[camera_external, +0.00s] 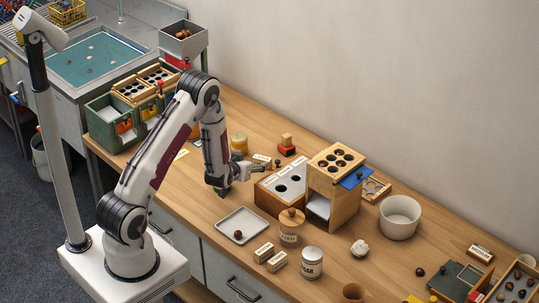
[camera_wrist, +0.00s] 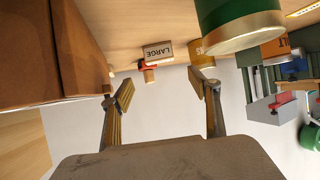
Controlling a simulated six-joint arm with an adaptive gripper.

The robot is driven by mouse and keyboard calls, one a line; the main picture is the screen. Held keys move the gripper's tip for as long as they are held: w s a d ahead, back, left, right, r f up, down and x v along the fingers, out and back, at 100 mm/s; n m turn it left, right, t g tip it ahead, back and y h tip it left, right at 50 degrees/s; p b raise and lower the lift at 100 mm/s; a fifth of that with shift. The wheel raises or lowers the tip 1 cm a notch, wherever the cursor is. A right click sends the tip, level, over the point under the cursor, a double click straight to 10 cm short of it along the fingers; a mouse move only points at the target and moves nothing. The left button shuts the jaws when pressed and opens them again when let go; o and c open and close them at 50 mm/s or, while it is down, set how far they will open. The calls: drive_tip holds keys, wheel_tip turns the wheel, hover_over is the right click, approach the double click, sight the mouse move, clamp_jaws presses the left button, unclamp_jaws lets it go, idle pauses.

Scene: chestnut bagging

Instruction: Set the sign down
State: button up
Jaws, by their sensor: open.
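A small wooden sign reading LARGE (camera_wrist: 158,52) stands on the table in the wrist view, where the picture is upside down. It appears to be the pale block behind my gripper in the external view (camera_external: 262,160). My gripper (camera_external: 257,169) is low over the table, pointing right. In the wrist view its two fingers (camera_wrist: 163,93) are spread wide with nothing between them. The sign is apart from the fingers, beyond their tips.
A wooden box with round holes (camera_external: 268,198) stands just right of my gripper. A yellow-lidded jar (camera_external: 239,143) and a red-based stamp (camera_external: 287,145) are behind. A white tray (camera_external: 242,226) and two other small signs (camera_external: 264,252) lie in front.

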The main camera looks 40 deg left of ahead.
drive_tip(key=s+d+r+m+g+h, duration=0.1)
drive_tip(key=s+d+r, duration=0.2)
drive_tip(key=r, duration=0.4)
drive_tip(key=s+d+r+h, duration=0.2)
drive_tip(key=s+d+r, duration=0.1)
drive_tip(key=r, duration=0.4)
drive_tip(key=s+d+r+m+g+h, duration=0.1)
drive_tip(key=s+d+r, duration=0.1)
drive_tip(key=d+r, duration=0.35)
drive_tip(key=s+r+g, duration=0.1)
drive_tip(key=s+r, duration=0.2)
drive_tip(key=s, duration=0.7)
drive_tip(key=s+d+r+m+g, duration=0.1)
drive_tip(key=s+r, duration=0.2)
drive_tip(key=s, duration=0.7)
drive_tip(key=s+d+r+m+g, duration=0.1)
drive_tip(key=s+r, duration=0.3)
drive_tip(key=s, duration=0.6)
drive_tip(key=shift+g+h, duration=0.3)
drive_tip(key=shift+h, duration=0.1)
drive_tip(key=shift+r, duration=0.1)
